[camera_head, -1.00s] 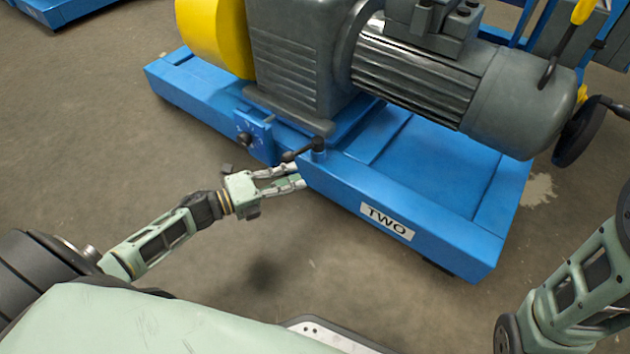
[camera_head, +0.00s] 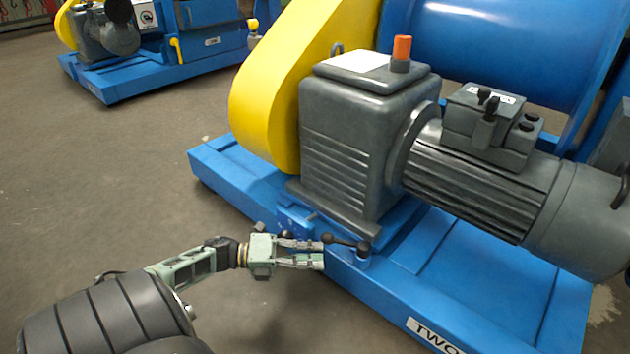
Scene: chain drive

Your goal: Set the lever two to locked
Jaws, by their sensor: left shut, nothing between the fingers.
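The lever (camera_head: 346,242) is a short black handle with a round knob, on a pivot post at the front edge of the blue base labelled TWO (camera_head: 434,335). Its knob points left, and the handle lies roughly along the base edge. My left gripper (camera_head: 322,254) is shut with nothing in it. Its fingertips are at the front edge of the base, close by the lever's knob; I cannot tell whether they touch. A small blue bracket with a dark knob (camera_head: 287,234) is partly hidden behind the gripper. My right gripper is out of view.
On the base stand a grey gearbox (camera_head: 345,140), a finned motor (camera_head: 480,180) and a yellow guard (camera_head: 270,100). A second blue machine (camera_head: 160,70) stands at the back left. The concrete floor between is clear.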

